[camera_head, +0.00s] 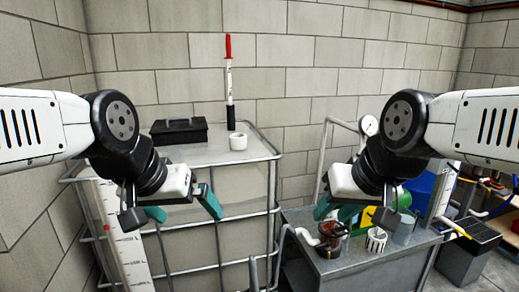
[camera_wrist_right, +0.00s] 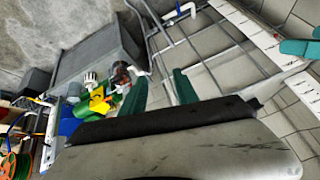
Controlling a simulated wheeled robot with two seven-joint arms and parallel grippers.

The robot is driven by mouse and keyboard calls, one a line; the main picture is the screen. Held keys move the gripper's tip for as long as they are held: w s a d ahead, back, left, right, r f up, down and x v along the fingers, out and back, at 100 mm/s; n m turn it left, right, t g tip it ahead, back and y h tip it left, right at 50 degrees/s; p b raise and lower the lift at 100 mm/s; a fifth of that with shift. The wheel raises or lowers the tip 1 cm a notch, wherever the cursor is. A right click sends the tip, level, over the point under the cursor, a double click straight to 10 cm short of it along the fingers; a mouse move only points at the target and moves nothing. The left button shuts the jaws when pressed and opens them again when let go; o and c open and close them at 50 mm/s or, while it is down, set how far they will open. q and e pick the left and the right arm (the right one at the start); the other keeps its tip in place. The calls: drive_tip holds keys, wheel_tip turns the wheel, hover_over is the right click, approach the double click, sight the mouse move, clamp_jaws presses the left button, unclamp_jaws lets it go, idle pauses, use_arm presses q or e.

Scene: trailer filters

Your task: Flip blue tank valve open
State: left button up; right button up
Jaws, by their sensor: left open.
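A blue object (camera_head: 418,190) stands behind the grey cart at the right, partly hidden by my right wrist. It also shows at the left of the right wrist view (camera_wrist_right: 70,123). I cannot make out a blue tank valve with a handle in either view. My left gripper (camera_head: 182,208) is open and empty in front of the caged tank (camera_head: 226,160). My right gripper (camera_head: 338,208) hangs in front of the cart's left part. In the right wrist view its teal fingers (camera_wrist_right: 160,92) are apart with nothing between them.
The grey cart (camera_head: 350,262) carries a white pipe elbow (camera_head: 306,236), a dark reddish jar (camera_head: 331,232) and a white ribbed cap (camera_head: 376,240). A black case (camera_head: 179,131), a white ring (camera_head: 238,141) and a red-topped tube (camera_head: 229,80) stand on the tank. A pressure gauge (camera_head: 369,125) is behind.

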clamp_jaws()
drive_tip(key=w+a+f+n+g, duration=0.1)
drive_tip(key=w+a+f, duration=0.4)
drive_tip(key=w+f, duration=0.65)
drive_tip(key=w+a+f+n+g, duration=0.15)
drive_tip(key=w+a+f, duration=0.25)
drive_tip(key=w+f, duration=0.75)
drive_tip(key=a+f+y, duration=0.1)
drive_tip(key=a+f, duration=0.2)
drive_tip(key=f, duration=0.8)
drive_tip(key=a+f, duration=0.4)
drive_tip(key=f, duration=0.7)
drive_tip(key=a+f+g+y, duration=0.1)
drive_tip(key=a+f, duration=0.3)
drive_tip(key=f, duration=0.7)
drive_tip(key=shift+a+f+n+y, duration=0.2)
drive_tip(key=shift+f+n+y, duration=0.05)
drive_tip(key=shift+n+y, duration=0.1)
drive_tip(key=shift+w, duration=0.1)
